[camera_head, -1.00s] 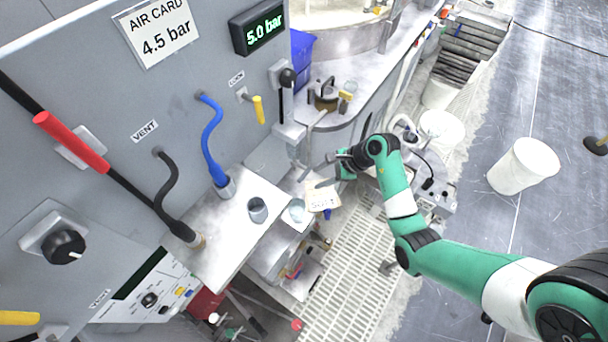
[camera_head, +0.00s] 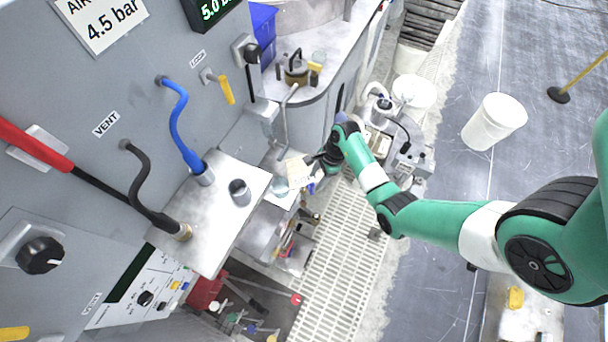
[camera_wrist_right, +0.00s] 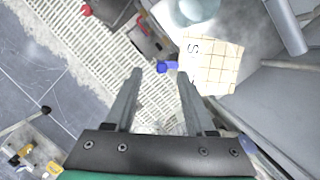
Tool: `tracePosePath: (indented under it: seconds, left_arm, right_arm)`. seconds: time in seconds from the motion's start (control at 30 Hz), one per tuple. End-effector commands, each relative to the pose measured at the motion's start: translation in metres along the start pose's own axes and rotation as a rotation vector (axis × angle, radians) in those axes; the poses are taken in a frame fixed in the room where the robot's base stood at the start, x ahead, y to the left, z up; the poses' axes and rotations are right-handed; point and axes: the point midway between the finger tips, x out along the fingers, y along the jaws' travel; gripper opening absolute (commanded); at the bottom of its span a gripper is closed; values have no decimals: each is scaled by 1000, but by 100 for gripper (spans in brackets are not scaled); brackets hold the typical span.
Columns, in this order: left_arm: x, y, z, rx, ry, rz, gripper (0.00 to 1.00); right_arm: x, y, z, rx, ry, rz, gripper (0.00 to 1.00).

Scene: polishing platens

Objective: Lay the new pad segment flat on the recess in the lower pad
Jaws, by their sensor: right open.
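A cream square piece with grid lines and some letters (camera_head: 299,172) lies by the low shelf near the wall. It also shows in the right wrist view (camera_wrist_right: 210,66), ahead and to the right of the fingers. I cannot tell surely whether it is the new pad segment. My right gripper (camera_wrist_right: 158,73) is open and empty, its two fingers apart and pointing toward the grating. In the head view the right gripper (camera_head: 318,162) is small and partly hidden by its own wrist, close to the cream piece. No recess in a lower pad can be made out. My left gripper is out of view.
A steel shelf (camera_head: 225,215) with a metal cup (camera_head: 240,192) and hose ends juts from the grey panel. A pale bench (camera_head: 333,75) curves behind. White grating (camera_head: 340,262) covers the floor below. A white bucket (camera_head: 495,122) stands on open floor at right.

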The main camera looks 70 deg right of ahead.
Motion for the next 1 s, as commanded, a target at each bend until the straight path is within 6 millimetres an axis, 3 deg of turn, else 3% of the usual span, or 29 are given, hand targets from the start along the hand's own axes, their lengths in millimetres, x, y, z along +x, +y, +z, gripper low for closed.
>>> tracePosePath:
  seconds: [0.03, 0.17, 0.43, 0.73, 1.0]
  left_arm:
    - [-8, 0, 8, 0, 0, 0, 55]
    - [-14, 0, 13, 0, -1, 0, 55]
    - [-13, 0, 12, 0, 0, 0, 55]
    - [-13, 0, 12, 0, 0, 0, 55]
    - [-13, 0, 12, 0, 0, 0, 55]
  right_arm:
    - [15, -2, -2, -1, 0, 2, 55]
    - [34, -2, -2, -1, 1, 2, 55]
    - [36, -2, -1, 0, 0, 0, 55]
    - [36, -2, -1, 0, 0, 0, 3]
    - [36, -2, -1, 0, 0, -1, 0]
